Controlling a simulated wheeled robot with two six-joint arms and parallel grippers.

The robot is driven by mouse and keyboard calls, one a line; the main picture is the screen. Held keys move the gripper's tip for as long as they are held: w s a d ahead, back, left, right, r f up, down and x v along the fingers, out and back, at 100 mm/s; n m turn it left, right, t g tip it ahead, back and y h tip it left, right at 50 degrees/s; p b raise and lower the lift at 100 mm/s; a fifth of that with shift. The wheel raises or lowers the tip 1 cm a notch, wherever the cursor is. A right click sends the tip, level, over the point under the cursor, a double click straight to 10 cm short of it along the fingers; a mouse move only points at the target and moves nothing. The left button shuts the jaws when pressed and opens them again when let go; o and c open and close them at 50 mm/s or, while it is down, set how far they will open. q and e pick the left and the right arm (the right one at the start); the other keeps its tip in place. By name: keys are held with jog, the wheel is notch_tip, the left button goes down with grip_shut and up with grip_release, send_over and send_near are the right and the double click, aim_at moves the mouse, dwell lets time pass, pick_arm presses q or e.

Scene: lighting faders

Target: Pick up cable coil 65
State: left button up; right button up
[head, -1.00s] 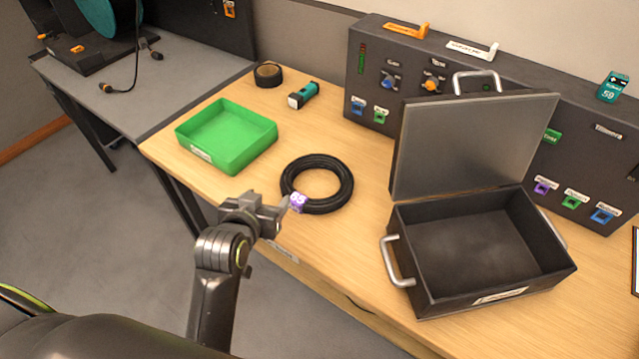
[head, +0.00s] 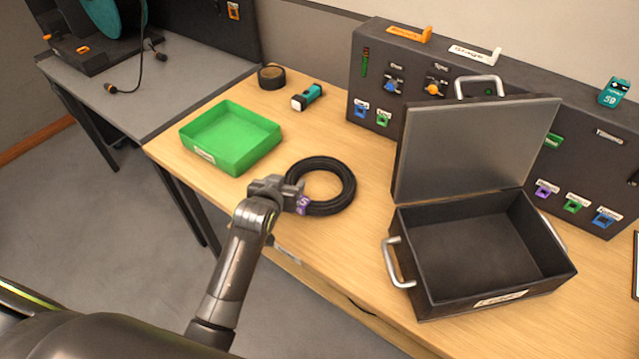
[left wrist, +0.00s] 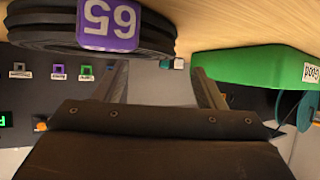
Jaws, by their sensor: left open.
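The cable coil 65 (head: 342,204) is a black ring lying flat on the wooden table, with a purple tag on its near left side. In the left wrist view the coil (left wrist: 40,25) and its purple tag (left wrist: 110,25) with "65" fill the top left, upside down. My left gripper (head: 292,190) is at the coil's left edge, by the tag, and partly hides it. In the left wrist view the gripper's fingers (left wrist: 160,85) are apart with nothing between them, and the coil is off to one side. My right gripper is not in view.
A green tray (head: 230,160) stands left of the coil; it also shows in the left wrist view (left wrist: 235,65). An open black case (head: 480,295) stands on the right. A flashlight (head: 307,97), a tape roll (head: 271,77) and a dark panel (head: 372,75) are behind.

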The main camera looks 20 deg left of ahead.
aim_at(289, 177)
pick_arm(q)
jog(key=shift+x, duration=2.3)
jog(key=shift+s+a+f, duration=0.1)
jog(key=shift+a, duration=0.05)
grip_shut()
